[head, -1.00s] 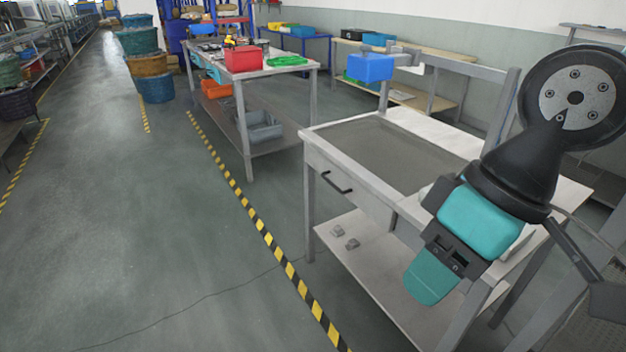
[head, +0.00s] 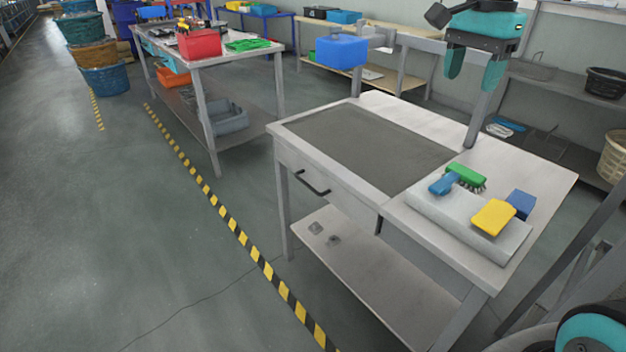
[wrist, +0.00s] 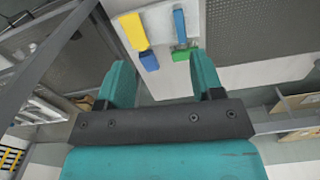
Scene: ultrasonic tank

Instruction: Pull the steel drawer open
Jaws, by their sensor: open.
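The steel drawer (head: 325,188) is in the front of the grey workbench, below its dark mat, and looks shut. Its dark bar handle (head: 312,183) shows in the head view. My gripper (head: 472,72) is raised above the back right part of the bench, well away from the drawer. Its two teal fingers point down, spread apart with nothing between them. In the wrist view my gripper (wrist: 163,80) is also open and empty. The drawer handle does not show in the wrist view.
The floor in front of the drawer is clear.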

